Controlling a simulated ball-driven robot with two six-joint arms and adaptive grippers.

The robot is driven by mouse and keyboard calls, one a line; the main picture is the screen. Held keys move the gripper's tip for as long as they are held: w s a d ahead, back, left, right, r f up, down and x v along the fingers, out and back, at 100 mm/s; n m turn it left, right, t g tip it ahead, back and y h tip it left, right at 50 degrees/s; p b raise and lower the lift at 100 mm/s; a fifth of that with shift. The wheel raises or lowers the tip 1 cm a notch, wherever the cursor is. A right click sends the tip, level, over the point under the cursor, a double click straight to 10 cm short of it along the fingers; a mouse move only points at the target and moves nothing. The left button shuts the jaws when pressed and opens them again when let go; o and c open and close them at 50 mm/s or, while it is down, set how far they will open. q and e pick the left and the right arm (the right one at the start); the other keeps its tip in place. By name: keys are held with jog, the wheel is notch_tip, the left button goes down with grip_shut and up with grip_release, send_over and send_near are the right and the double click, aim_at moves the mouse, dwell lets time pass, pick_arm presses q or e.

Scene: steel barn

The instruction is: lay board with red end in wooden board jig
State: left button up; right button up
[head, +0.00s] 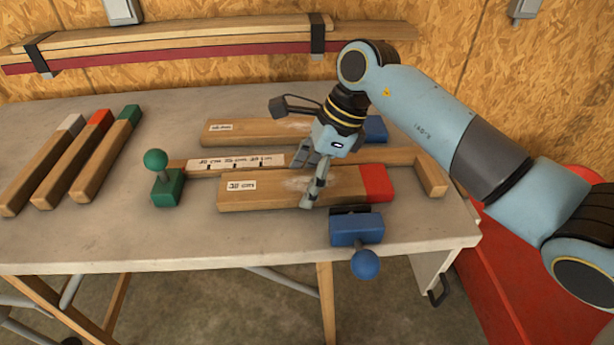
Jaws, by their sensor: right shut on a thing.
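The board with the red end (260,193) is light wood with a "38 cm" label. It lies lengthwise in front of the wooden board jig's long rear rail (335,160). Its red end (376,183) points right, with a gap before the jig's right end stop (431,174). My right gripper (312,190) is shut on the board near its middle, reaching down from above, and hides part of it. I cannot tell whether the board touches the surface. My left gripper is not in view.
A green clamp (167,187) with a ball knob stands at the jig's left. A blue clamp (356,229) is at the front. Three boards with coloured ends (78,165) lie at left on the grey table (110,235).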

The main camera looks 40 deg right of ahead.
jog(key=o, duration=1.5)
jog(key=shift+r+p, duration=0.45)
jog(key=shift+r, duration=0.05)
jog(key=v, duration=1.2)
jog(key=shift+b, duration=0.4)
jog(key=shift+r, duration=0.1)
